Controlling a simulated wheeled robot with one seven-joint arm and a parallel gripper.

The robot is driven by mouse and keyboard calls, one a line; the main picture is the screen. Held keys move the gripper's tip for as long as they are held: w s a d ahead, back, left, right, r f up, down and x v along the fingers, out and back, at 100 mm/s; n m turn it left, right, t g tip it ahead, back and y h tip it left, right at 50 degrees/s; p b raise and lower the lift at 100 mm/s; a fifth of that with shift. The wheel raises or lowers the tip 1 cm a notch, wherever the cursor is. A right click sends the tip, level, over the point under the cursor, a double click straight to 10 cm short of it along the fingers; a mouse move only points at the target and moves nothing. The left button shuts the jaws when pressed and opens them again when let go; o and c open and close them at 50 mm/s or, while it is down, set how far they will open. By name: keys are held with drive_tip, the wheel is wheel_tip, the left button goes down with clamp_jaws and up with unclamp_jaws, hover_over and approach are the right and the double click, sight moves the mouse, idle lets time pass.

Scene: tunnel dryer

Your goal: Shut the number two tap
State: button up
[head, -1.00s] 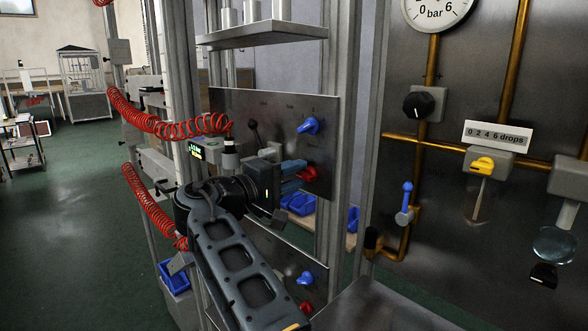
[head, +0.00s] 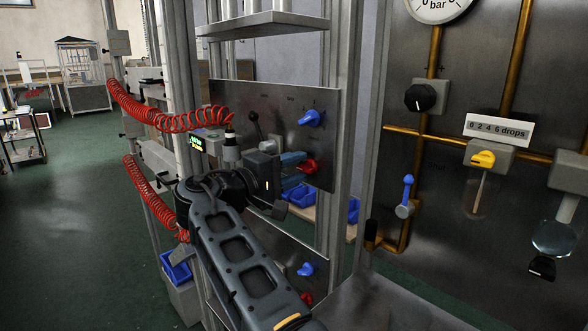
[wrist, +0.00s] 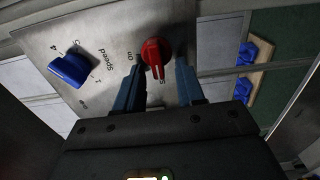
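My gripper (head: 297,169) reaches toward the upper metal panel, at its red knob (head: 311,166). In the wrist view the two blue fingers (wrist: 160,80) stand apart, one on each side of the red knob (wrist: 154,54). The knob's handle points into the gap; I cannot tell whether either finger touches it. A blue knob (head: 310,119) sits above it on the same panel and shows at left in the wrist view (wrist: 70,69), near the word "Speed". A blue-handled lever tap (head: 406,196) is on the brass pipe at right. No number two label is readable.
A lower panel carries another blue knob (head: 305,269) and a red knob (head: 305,298). The right board holds a black knob (head: 420,97) and a yellow knob (head: 482,158). A red coiled hose (head: 165,123) hangs left of my arm. Blue bins (head: 300,196) stand behind the panel.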

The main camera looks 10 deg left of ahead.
drive_tip(key=b+v, duration=0.1)
drive_tip(key=v, duration=0.6)
drive_tip(key=shift+s+a, duration=0.25)
drive_tip(key=shift+s, duration=0.05)
